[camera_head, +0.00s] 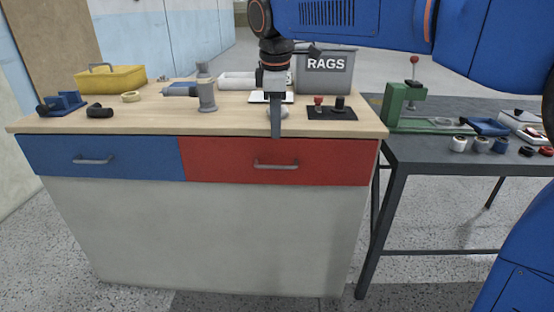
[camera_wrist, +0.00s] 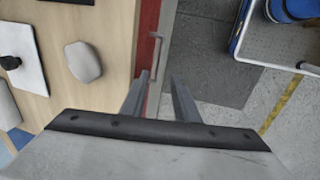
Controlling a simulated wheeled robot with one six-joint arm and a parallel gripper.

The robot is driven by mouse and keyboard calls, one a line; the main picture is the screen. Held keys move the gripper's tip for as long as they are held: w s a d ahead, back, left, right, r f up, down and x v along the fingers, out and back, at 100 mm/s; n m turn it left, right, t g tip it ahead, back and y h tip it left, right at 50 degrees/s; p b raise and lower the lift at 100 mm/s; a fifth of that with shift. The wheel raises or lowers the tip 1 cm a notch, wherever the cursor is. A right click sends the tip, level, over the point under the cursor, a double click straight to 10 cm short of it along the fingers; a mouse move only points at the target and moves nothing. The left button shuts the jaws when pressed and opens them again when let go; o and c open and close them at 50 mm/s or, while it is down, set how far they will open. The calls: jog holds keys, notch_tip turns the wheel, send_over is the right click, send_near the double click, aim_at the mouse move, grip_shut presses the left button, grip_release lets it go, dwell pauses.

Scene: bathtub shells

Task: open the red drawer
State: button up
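The red drawer (camera_head: 225,160) is in the right half of the workbench front and looks shut, its face level with the blue drawer beside it. Its grey bar handle (camera_head: 276,166) is at the middle of the red face. My gripper (camera_head: 276,134) points down at the bench's front edge, its tips above the handle in the picture. In the wrist view my gripper (camera_wrist: 161,76) has its two fingers apart with nothing between them. The handle (camera_wrist: 156,52) lies beyond the fingertips there, and the red face (camera_wrist: 147,70) shows partly behind the left finger.
The blue drawer (camera_head: 100,158) is at left. The wooden benchtop (camera_head: 160,120) holds a yellow toolbox (camera_head: 112,79), a grey RAGS bin (camera_head: 328,74) and small parts. A dark table (camera_head: 450,150) with a green fixture (camera_head: 400,105) stands at right. Floor before the bench is clear.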

aim_at(277, 167)
jog(key=f, duration=0.4)
jog(key=w+f, duration=0.1)
jog(key=f, duration=0.3)
jog(key=w+f, duration=0.1)
jog(key=f, duration=0.3)
jog(key=shift+w+f, duration=0.2)
grip_shut()
